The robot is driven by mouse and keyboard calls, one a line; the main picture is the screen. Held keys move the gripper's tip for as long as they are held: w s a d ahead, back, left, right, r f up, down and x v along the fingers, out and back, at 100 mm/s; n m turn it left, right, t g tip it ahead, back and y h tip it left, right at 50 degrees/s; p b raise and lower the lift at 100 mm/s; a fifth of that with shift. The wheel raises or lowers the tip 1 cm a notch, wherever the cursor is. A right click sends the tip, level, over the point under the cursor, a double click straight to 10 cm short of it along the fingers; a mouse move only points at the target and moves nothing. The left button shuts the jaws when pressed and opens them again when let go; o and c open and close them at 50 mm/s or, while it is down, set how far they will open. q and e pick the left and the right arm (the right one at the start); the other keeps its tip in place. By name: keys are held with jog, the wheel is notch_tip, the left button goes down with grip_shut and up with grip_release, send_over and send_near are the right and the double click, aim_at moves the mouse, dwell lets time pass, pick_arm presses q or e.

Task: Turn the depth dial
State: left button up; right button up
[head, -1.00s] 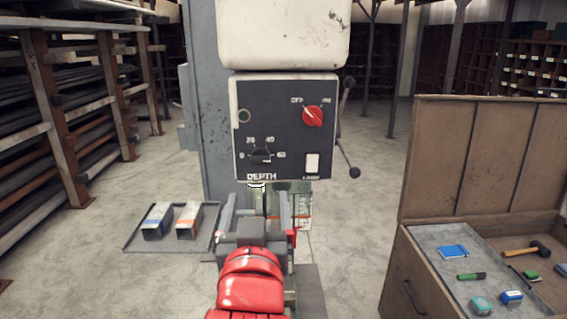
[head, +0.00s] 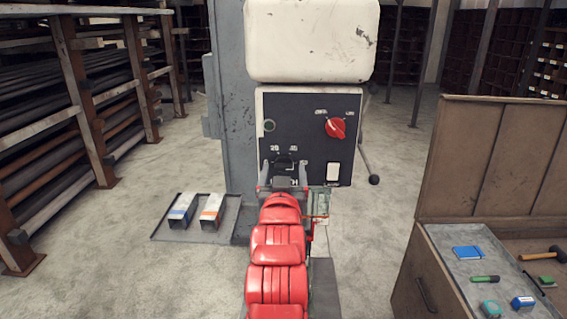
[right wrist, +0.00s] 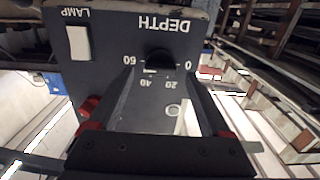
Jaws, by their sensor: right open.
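The black depth dial (right wrist: 160,58) sits on the dark control panel (head: 308,110) of the machine, with a scale marked 0, 20, 40 and 60 around it. In the right wrist view it appears upside down, with a small pale mark on its edge toward the 40 to 60 side. My right gripper (right wrist: 161,78) is open, its two fingers on either side in front of the dial; I cannot tell if they touch it. In the head view my right gripper (head: 284,170) covers most of the dial and the DEPTH label. My left gripper is out of view.
The panel also carries a red rotary switch (head: 336,128) and a white lamp switch (right wrist: 78,42). A side tray (head: 200,235) holds two boxes. An open toolbox (head: 400,290) stands at right, a pipe rack (head: 90,110) at left.

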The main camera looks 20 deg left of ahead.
jog(key=shift+w+a, duration=0.15)
jog(key=shift+w, duration=0.35)
grip_shut()
